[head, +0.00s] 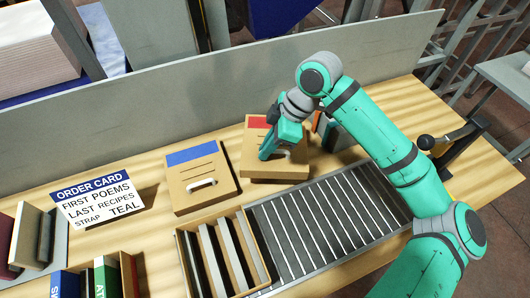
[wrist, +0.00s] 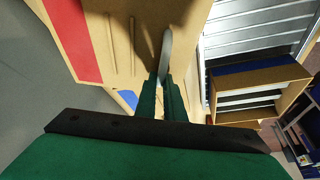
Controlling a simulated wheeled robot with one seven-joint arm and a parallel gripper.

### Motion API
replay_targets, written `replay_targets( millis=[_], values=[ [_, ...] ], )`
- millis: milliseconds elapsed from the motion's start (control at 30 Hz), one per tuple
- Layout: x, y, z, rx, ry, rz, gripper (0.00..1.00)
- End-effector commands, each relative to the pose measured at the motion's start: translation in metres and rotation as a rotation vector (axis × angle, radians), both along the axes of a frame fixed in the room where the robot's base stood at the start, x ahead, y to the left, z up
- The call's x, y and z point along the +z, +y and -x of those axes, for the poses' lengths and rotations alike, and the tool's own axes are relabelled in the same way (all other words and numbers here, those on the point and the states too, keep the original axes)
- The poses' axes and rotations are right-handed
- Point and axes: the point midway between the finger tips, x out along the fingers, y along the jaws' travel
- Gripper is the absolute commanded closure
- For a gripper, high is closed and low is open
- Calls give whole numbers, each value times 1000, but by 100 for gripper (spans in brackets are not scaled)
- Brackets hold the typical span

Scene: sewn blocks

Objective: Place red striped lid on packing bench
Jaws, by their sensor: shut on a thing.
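The red striped lid (head: 256,150) is a flat tan panel with a red band along its far edge, at the back middle of the wooden packing bench (head: 150,255). My gripper (head: 285,153) is shut on the lid's pale handle. In the wrist view, my gripper's fingertips (wrist: 166,82) pinch the pale handle (wrist: 166,48), with the tan lid (wrist: 112,42) and its red band behind. I cannot tell whether the lid rests on the bench or is slightly raised.
A blue striped lid (head: 199,182) lies just left. An order card (head: 98,203) stands further left. A roller conveyor (head: 330,215) and a divided open box (head: 181,255) are in front. A grey panel (head: 200,100) runs behind. Several books stand at front left.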

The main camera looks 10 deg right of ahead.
Motion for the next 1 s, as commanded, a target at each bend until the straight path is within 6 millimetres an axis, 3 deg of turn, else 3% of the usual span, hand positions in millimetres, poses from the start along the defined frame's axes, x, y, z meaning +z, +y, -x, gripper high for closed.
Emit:
replay_targets(
  millis=[133, 433, 633, 867, 967, 1000],
  values=[
    [-20, -2, -16, 0, 0, 1, 100],
    [-41, -4, -34, 0, 0, 0, 100],
    [-65, -4, -32, 1, 0, 0, 100],
    [-69, -4, -32, 1, -1, -1, 100],
    [-69, -4, -32, 1, -1, -1, 75],
    [-69, -4, -32, 1, -1, -1, 72]
  ],
)
